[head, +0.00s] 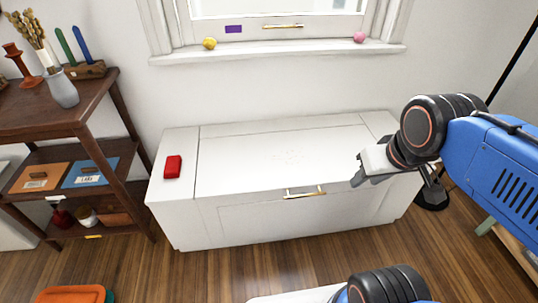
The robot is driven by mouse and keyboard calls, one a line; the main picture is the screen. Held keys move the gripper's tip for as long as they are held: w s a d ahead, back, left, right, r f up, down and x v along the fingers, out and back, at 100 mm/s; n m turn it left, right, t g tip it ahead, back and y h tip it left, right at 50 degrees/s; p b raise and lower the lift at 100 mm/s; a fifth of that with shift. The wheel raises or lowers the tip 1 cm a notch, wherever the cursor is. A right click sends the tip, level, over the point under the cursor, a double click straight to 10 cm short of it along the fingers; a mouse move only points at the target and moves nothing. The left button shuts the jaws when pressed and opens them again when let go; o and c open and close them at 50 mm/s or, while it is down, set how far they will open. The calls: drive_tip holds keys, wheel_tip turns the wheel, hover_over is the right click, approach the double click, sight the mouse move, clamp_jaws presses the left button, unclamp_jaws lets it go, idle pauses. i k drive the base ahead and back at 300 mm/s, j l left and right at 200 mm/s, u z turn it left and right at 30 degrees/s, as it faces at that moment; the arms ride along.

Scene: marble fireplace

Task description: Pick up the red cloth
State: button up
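The red cloth (173,167) is a small folded red block. Nothing is visibly held.
A dark wooden shelf (100,88) with a grey vase (62,88) stands at the left. The window sill (280,50) holds a yellow ball (209,43) and a pink ball (359,37). The chest top between cloth and gripper is clear. A brass handle (304,193) sits on its front.

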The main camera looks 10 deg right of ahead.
sight(173, 166)
drive_tip(key=i, duration=0.65)
drive_tip(key=u, duration=1.75)
